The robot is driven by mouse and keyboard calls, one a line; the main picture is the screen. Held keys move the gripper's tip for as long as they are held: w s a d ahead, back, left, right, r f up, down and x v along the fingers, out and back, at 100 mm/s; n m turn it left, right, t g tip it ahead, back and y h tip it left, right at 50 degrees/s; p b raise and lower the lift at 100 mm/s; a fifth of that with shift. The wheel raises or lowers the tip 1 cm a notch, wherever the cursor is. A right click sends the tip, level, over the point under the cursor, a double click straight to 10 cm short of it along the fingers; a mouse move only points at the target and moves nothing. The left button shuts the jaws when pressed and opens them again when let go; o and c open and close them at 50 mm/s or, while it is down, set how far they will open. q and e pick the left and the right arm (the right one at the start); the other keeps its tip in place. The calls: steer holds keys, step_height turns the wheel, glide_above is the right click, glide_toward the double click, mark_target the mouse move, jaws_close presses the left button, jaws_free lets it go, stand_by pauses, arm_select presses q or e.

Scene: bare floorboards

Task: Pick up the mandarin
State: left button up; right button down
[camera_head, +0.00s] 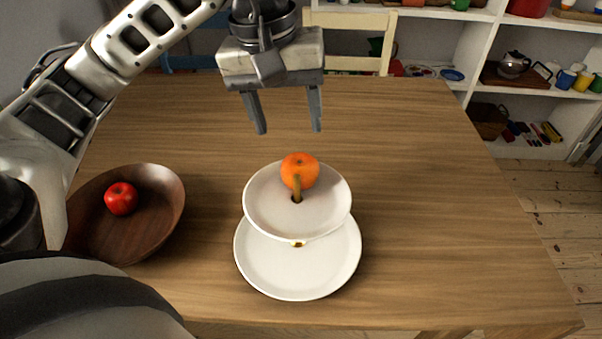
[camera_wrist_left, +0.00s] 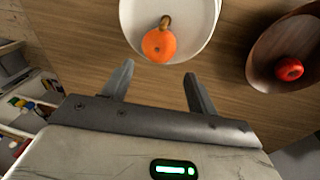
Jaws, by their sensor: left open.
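The orange mandarin (camera_head: 300,170) sits on the upper plate (camera_head: 267,213) of a white two-tier stand, behind the stand's small brass-coloured handle (camera_head: 297,190). My left gripper (camera_head: 290,130) is open and empty, pointing down above the table, a little behind and higher than the mandarin. In the left wrist view the mandarin (camera_wrist_left: 159,46) lies on the plate just beyond the open fingertips (camera_wrist_left: 158,70), not touching them. My right gripper is in neither view.
The lower plate (camera_head: 298,280) lies on the wooden table (camera_head: 430,210). A brown wooden bowl (camera_head: 155,220) with a red apple (camera_head: 121,198) stands to the left. A cream chair (camera_head: 350,64) is behind the table and white shelves (camera_head: 470,60) at the back right. The table's right side is clear.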

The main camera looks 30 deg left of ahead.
mark_target(298, 160)
arm_select(q)
steer(key=f, duration=0.3)
steer(key=shift+w+d+f, duration=0.15)
steer(key=shift+w+f, duration=0.1)
steer(key=shift+f, duration=0.1)
steer(key=f, duration=0.5)
steer(key=shift+w+d, duration=0.25)
steer(key=shift+d, duration=0.15)
steer(key=c, duration=0.6)
